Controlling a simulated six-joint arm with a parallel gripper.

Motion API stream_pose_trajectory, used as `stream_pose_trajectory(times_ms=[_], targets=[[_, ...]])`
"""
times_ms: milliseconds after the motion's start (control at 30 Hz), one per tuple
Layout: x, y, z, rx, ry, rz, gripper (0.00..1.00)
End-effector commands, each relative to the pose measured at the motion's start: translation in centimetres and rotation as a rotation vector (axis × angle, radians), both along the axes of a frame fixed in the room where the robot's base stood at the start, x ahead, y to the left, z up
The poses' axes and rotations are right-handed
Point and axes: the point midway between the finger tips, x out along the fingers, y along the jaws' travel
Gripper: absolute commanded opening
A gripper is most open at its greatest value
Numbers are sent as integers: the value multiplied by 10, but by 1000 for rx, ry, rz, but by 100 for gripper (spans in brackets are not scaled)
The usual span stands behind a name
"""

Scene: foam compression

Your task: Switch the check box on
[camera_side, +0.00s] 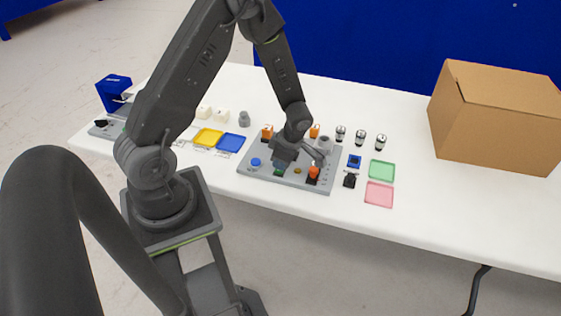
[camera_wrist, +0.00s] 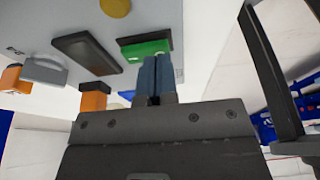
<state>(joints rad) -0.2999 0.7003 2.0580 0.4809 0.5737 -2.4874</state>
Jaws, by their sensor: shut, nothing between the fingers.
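The check box looks to be the grey panel (camera_side: 258,173) on the white table, under my gripper. It carries a blue round button (camera_side: 255,162), a small yellow button (camera_side: 297,171) and an orange-red knob (camera_side: 314,172). The wrist view shows a green rocker (camera_wrist: 143,49), a black rocker (camera_wrist: 85,53) beside it and the yellow button (camera_wrist: 115,7). My gripper (camera_side: 280,167) points down over the panel. In the wrist view its blue-grey fingertips (camera_wrist: 157,62) are shut and empty, right beside the green rocker. I cannot tell whether they touch it. My gripper hides part of the panel in the side view.
Blue (camera_side: 231,143), yellow (camera_side: 208,137), green (camera_side: 382,170) and pink (camera_side: 379,194) trays lie either side. Several small cylinders (camera_side: 360,137) stand behind right. A black piece (camera_side: 349,180) and a blue piece (camera_side: 354,161) sit right of the panel. A cardboard box (camera_side: 495,115) stands far right.

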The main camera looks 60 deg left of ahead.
Motion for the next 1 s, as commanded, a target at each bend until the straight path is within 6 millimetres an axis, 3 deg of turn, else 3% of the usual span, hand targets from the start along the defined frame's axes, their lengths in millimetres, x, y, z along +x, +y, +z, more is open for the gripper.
stream_pose_trajectory(times_ms=[333,1000], targets=[[-3,-1,-6,98,-74,-3,0],[8,10,0,95,-70,3,0]])
